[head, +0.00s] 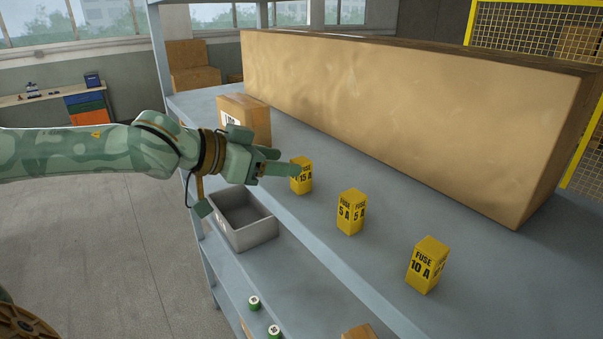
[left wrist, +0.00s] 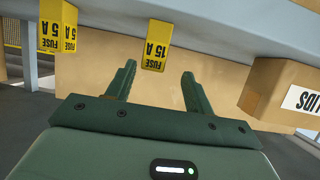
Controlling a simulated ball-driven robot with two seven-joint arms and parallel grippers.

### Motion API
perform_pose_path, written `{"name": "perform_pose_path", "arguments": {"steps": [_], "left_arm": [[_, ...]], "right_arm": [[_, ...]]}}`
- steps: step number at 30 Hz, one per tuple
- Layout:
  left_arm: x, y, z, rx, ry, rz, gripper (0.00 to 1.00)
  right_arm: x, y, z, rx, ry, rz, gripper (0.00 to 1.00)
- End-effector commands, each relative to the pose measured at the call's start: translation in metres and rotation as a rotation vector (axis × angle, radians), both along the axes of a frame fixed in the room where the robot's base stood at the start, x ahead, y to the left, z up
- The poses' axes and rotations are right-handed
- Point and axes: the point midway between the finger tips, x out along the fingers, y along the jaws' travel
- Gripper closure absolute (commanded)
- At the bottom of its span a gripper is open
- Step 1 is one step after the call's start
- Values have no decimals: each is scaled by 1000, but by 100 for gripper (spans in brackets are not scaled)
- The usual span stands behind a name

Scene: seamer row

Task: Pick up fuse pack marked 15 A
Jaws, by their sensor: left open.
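The yellow fuse pack marked 15 A (head: 304,178) stands upright on the grey shelf, at the left end of a row of fuse packs. In the left wrist view, which is upside down, the 15 A pack (left wrist: 156,46) shows between the lines of the two fingers, beyond their tips. My left gripper (head: 283,162) is open and empty, just left of the pack. One fingertip overlaps the pack's edge in the head view; I cannot tell if it touches. The left gripper's fingers (left wrist: 158,72) stand well apart in the wrist view. My right gripper is not in view.
Fuse packs marked 5 A (head: 351,212) and 10 A (head: 427,267) stand farther right. A small carton (head: 250,122) stands behind the gripper, and a long carton (head: 400,110) lines the shelf's back.

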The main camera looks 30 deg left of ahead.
Motion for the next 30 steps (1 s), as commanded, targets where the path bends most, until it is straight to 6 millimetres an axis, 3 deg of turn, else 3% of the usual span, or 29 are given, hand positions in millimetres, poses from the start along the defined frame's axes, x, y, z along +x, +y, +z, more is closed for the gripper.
{"name": "perform_pose_path", "arguments": {"steps": [3,13,20,24,30], "left_arm": [[8,-5,1,-6,-2,-1,47],[19,-11,-6,-3,0,-1,47],[38,-29,-12,-5,0,-3,47],[52,-34,-20,-3,0,-1,47],[56,-35,-24,4,2,-1,47]], "right_arm": [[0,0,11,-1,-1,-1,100],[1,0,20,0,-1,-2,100],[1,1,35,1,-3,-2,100],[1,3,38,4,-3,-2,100],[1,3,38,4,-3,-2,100]]}}
